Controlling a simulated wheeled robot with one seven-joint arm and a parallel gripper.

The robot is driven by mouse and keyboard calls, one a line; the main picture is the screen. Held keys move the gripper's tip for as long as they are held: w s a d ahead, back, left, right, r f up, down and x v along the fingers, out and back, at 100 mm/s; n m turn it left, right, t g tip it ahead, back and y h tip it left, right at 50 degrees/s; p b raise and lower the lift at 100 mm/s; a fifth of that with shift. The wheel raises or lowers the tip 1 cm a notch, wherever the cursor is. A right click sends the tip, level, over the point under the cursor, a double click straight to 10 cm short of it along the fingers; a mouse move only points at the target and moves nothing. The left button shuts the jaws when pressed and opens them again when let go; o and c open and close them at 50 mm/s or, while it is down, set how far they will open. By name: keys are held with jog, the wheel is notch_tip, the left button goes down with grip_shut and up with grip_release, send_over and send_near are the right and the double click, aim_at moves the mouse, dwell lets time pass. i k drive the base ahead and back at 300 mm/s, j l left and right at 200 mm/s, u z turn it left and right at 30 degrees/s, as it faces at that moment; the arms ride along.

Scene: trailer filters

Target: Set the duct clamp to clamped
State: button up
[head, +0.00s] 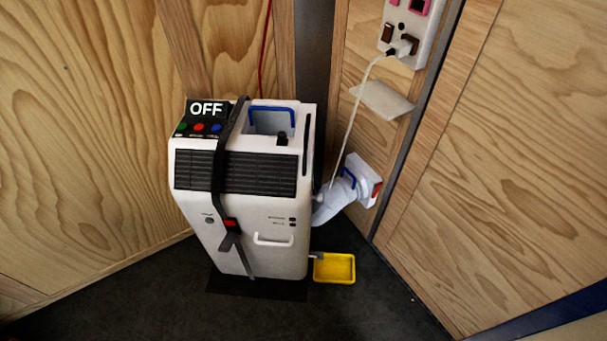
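A pale duct (333,201) runs from the right side of the white machine (215,222) to a white wall fitting (367,180). A small blue part (349,178), which looks like the duct clamp's lever, sits where the duct meets the fitting. It is too small to tell whether it is open or clamped. A red spot shows on the right side of the fitting. My gripper is not in view.
A white cord (352,122) hangs from the wall outlet (406,40) past the duct. A yellow tray (334,268) lies on the floor. The dark floor in front is clear.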

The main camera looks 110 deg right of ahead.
aim_at(377, 190)
jog(key=z, duration=2.15)
jog(key=k+j+z, duration=0.1)
jog(key=z, duration=0.35)
jog(key=k+j+z, duration=0.1)
jog(key=z, duration=0.35)
jog(key=k+z, duration=0.1)
jog(key=z, duration=0.35)
jog(key=k+z, duration=0.1)
jog(key=z, duration=0.35)
jog(key=k+j, duration=0.15)
jog(key=k, duration=0.3)
jog(key=l+u, duration=0.25)
jog(key=l, duration=0.6)
jog(key=l+u, duration=0.2)
jog(key=l, duration=0.6)
jog(key=i+j, duration=0.35)
jog(key=i, duration=0.2)
jog(key=i+j+u, duration=0.1)
jog(key=i+j, duration=0.6)
jog(key=i, duration=0.35)
jog(key=j+u, duration=0.05)
